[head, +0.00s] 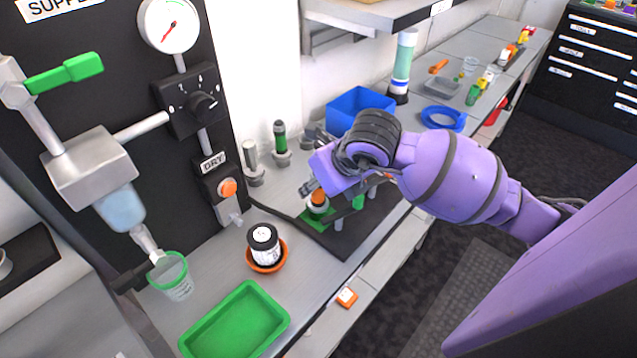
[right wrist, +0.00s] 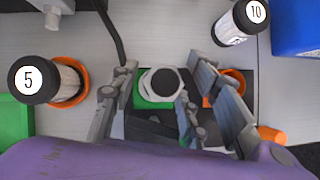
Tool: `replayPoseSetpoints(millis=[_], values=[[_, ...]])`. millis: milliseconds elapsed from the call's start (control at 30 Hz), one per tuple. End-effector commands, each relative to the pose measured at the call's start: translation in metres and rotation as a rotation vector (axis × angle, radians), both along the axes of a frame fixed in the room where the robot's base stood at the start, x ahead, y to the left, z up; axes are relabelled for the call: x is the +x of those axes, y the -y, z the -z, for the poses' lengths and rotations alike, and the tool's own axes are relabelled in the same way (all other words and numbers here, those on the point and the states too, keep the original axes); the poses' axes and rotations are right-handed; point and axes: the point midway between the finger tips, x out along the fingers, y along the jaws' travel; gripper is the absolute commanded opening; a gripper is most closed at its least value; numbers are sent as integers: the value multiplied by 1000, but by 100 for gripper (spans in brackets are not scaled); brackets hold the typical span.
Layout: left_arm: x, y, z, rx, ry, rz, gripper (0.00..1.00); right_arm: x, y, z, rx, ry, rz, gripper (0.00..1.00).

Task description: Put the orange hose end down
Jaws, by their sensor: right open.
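A small orange piece, which looks like the orange hose end (head: 318,199), stands upright at a green square (head: 316,222) on the dark mat (head: 358,243). A black hose (head: 276,211) runs across the bench towards it. My right gripper (head: 309,188) is low over the mat, right at this piece. In the right wrist view its open fingers (right wrist: 162,84) stand on either side of a pale round piece with a dark top (right wrist: 161,80) over the green square. I cannot tell whether a finger touches it. My left gripper is out of view.
A black-lidded jar (head: 264,244) in an orange dish and a green tray (head: 236,322) stand to the left. A blue bin (head: 358,107) is behind my arm.

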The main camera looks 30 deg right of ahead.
Motion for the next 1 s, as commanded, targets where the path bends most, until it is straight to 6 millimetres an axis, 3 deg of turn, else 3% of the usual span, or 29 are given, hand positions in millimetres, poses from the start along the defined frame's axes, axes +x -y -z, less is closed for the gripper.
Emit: replayPoseSetpoints(millis=[167,600,1000], values=[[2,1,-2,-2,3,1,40,-8,1,-17,-1,3,-2,42],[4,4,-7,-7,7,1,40,-55,9,-91,-1,2,1,42],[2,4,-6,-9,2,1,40,-64,10,-103,0,-1,1,42]])
